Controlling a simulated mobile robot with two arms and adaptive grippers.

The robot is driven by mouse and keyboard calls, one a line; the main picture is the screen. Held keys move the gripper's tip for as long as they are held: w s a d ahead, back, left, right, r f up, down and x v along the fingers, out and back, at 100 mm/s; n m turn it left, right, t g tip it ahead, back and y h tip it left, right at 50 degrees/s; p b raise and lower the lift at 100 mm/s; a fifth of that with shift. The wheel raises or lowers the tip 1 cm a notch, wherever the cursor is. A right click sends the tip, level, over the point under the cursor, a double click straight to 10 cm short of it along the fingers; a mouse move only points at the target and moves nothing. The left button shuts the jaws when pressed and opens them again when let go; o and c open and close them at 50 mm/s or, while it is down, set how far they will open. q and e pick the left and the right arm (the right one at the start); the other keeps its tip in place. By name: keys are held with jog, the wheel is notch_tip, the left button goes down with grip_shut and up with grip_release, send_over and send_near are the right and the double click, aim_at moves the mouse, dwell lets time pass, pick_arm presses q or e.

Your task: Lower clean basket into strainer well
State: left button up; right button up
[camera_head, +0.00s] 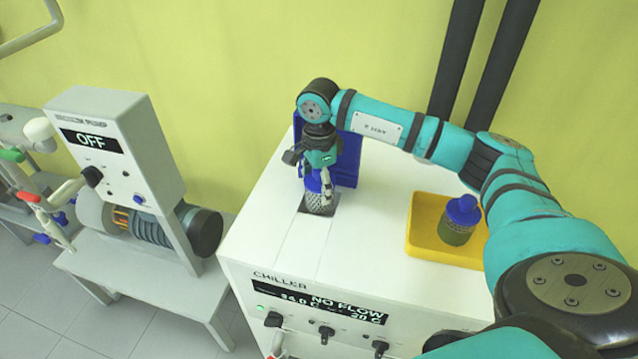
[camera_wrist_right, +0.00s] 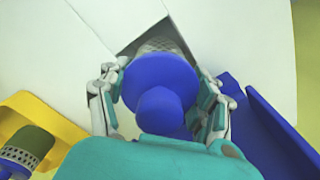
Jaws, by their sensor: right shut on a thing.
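The clean basket (camera_head: 319,200) is a light metal mesh cylinder with a blue cap and knob. In the right wrist view its blue cap (camera_wrist_right: 160,78) sits between the fingers. My right gripper (camera_head: 319,178) is shut on it from above, and the fingers also show in the right wrist view (camera_wrist_right: 158,92). The strainer well (camera_head: 333,210) is a dark square opening in the white chiller top. The basket is upright over this opening, its lower end at or just inside it; the exact depth is hidden. My left gripper is not in view.
A blue lid or plate (camera_head: 347,160) stands upright right behind the well. A yellow tray (camera_head: 424,243) to the right holds a second basket (camera_head: 457,232), dark greenish with a blue cap. The chiller top (camera_head: 370,255) between them is clear. A pump unit (camera_head: 125,150) stands left.

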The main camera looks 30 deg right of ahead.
aim_at(319, 196)
jog(key=shift+f, duration=0.2)
jog(key=shift+f+b, duration=1.45)
jog(key=shift+f, duration=0.05)
jog(key=shift+f, duration=0.15)
